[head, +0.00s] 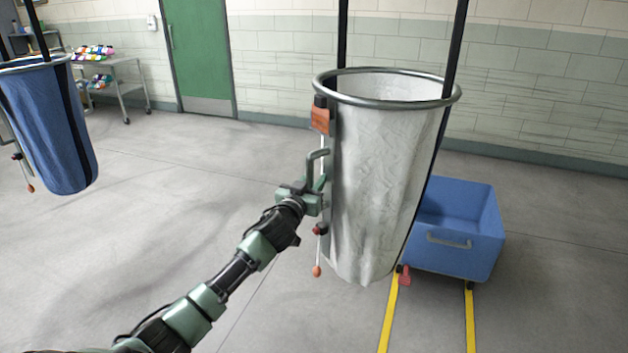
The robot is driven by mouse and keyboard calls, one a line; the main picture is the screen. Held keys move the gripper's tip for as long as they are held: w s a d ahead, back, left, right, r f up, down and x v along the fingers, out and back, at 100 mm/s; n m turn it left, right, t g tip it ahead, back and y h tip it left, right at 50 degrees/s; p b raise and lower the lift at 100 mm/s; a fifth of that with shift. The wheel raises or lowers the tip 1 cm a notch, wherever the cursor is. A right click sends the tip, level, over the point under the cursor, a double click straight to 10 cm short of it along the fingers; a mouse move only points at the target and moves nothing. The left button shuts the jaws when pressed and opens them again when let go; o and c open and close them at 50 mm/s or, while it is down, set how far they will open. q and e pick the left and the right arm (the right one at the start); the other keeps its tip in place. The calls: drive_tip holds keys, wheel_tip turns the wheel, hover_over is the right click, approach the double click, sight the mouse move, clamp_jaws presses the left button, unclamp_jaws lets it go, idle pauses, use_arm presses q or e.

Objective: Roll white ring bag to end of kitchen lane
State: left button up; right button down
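The white ring bag (380,180) hangs from dark straps in the middle of the head view, with a metal ring (388,104) round its open top. A grey handle (313,163) and red-tipped levers are on its left side. My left gripper (316,192) is at the lower part of this handle, against the bag's left side. Its fingers are small and partly hidden by the handle, so I cannot tell whether they are closed on it. My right gripper is not in view.
Two yellow floor lines (470,322) run below the bag. A blue wheeled bin (458,258) stands behind it to the right, over the lines. A blue ring bag (52,125) hangs at the far left. A cart (118,88) and a green door (198,55) are behind. The left floor is clear.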

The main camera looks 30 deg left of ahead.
use_arm(q)
clamp_jaws()
idle(1.3)
